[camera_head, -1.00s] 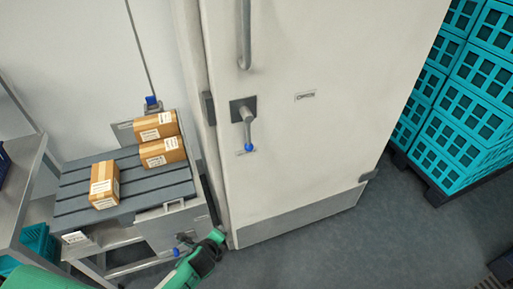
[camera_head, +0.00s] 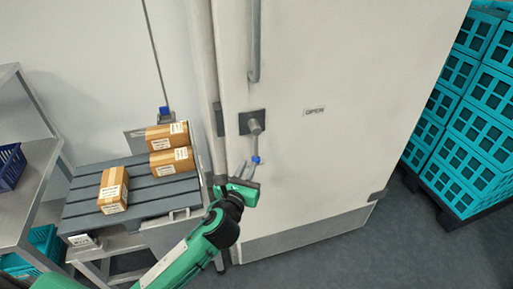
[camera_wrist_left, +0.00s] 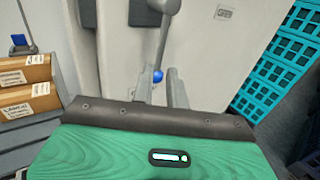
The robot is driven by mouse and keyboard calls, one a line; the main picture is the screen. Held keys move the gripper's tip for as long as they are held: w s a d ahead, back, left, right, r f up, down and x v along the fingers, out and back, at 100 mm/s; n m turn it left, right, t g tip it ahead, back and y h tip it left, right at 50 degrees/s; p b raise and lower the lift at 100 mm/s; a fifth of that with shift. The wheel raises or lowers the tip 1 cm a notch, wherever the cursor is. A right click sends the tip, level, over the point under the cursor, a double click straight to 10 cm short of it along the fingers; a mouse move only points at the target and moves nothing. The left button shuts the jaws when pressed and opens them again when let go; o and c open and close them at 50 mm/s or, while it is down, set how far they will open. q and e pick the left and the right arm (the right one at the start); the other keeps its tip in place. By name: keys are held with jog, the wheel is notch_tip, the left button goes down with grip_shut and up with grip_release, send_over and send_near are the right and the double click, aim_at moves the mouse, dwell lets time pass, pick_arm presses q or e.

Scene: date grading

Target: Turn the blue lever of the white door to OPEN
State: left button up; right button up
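The white door (camera_head: 340,60) has a grey lever plate with a lever (camera_head: 255,135) hanging down to a blue tip (camera_head: 256,160). A label reading OPEN (camera_head: 314,111) sits on the door to the right of the lever. My left gripper (camera_head: 248,173) is at the lever's lower end. In the left wrist view its two fingers (camera_wrist_left: 160,88) are apart, and the blue tip (camera_wrist_left: 158,76) shows between them; I cannot tell whether they touch it. My right gripper is not in view.
A grey slatted table (camera_head: 150,200) with several cardboard boxes stands left of the door. A vertical door handle (camera_head: 255,45) is above the lever. Stacked turquoise crates (camera_head: 465,120) stand at the right. Dark floor between door and crates is clear.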

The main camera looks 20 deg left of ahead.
aim_at(256, 150)
pick_arm(q)
jog(key=w, duration=0.7)
jog(key=shift+w+p, duration=0.35)
jog(key=shift+p, duration=0.05)
jog(key=shift+w, duration=0.5)
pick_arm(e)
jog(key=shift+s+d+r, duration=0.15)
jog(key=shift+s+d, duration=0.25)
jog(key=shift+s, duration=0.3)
pick_arm(q)
grip_shut()
jog(key=shift+f, duration=0.1)
